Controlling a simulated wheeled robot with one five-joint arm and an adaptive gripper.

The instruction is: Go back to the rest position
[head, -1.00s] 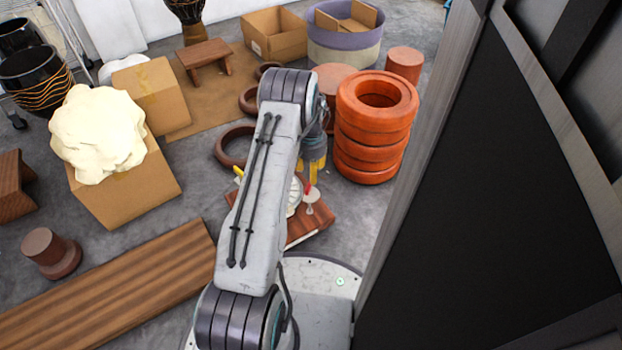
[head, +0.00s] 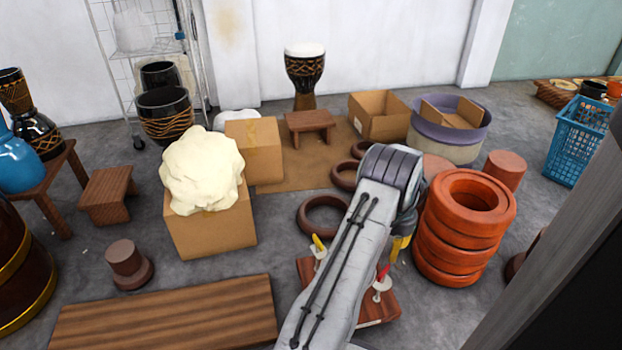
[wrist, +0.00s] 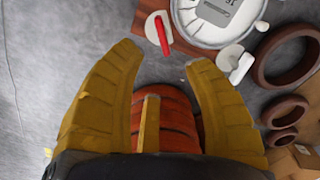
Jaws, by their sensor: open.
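My gripper (wrist: 160,95) shows in the wrist view with its yellow fingers spread wide and nothing between them. In the head view my arm reaches away from the camera, and only a bit of yellow of my gripper (head: 399,246) shows beyond the elbow. Below it a reddish wooden board (head: 372,312) lies low, partly hidden behind my arm. A round scale-like device (wrist: 222,14) with a grey dial shows at the top of the wrist view, near a red-handled tool (wrist: 162,34).
A stack of orange rings (head: 435,243) stands close to the right of my gripper. Dark rings (head: 318,216) lie on the floor behind. A cardboard box (head: 212,237) carries a cream lump (head: 201,170). A long wooden plank (head: 170,312) lies in front. A dark panel edges the right side.

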